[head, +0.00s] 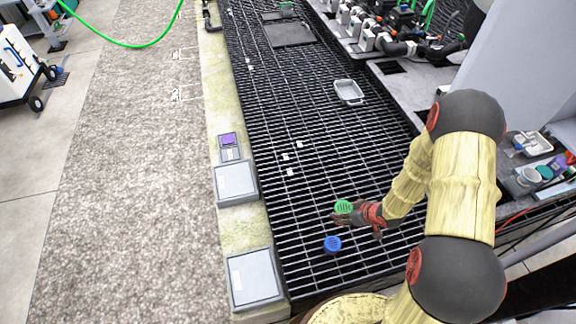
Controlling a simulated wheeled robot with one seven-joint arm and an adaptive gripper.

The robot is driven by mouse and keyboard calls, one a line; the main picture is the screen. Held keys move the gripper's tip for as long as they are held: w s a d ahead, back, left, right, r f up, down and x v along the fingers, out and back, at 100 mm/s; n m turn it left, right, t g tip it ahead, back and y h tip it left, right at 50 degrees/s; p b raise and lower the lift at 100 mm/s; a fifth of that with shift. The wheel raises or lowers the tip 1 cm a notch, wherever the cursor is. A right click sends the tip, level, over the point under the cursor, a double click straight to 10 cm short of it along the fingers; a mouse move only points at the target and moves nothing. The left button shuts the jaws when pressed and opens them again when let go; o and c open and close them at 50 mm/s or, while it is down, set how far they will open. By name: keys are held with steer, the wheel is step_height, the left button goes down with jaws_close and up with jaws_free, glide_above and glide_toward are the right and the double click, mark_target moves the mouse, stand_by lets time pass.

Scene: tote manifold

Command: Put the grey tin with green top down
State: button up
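The tin with the green top (343,206) is in the head view, low and right of centre, over the black grating. Its green slotted top faces up, and its grey body is mostly hidden by the top and my gripper. My gripper (347,217) reaches in from the right and appears shut on the tin, just under its top. The height of the tin above the grating is hard to tell.
A blue round-topped item (333,244) is on the grating (300,215) just below the tin. Small white pieces (287,157) lie further up. A grey tray (349,92) is beyond. Grey boxes (235,182) line the left ledge. Grating left of the tin is clear.

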steer(key=s+a+f+n+g+y, duration=0.1)
steer(key=s+a+f+n, duration=0.15)
steer(key=s+f, duration=0.35)
steer(key=shift+n, duration=0.25)
steer(key=w+f+b, duration=0.1)
steer(key=w+f, duration=0.2)
steer(key=w, duration=0.1)
steer(key=w+a+f+b, duration=0.1)
steer(key=w+f+b, duration=0.1)
steer(key=w+f, duration=0.1)
steer(key=w+a+f+b, duration=0.1)
steer(key=w+f+b, duration=0.1)
steer(key=w+f, duration=0.2)
steer(key=shift+w+a, duration=0.1)
steer(key=shift+w, duration=1)
steer(key=shift+w+f+b, duration=0.15)
steer(key=shift+f+b, duration=0.35)
steer(key=shift+f, duration=0.4)
steer(key=shift+w+f+b, duration=0.15)
steer(key=shift+f+b, duration=0.35)
steer(key=shift+f, duration=0.4)
steer(key=shift+f, duration=0.15)
steer(key=o, duration=1.2)
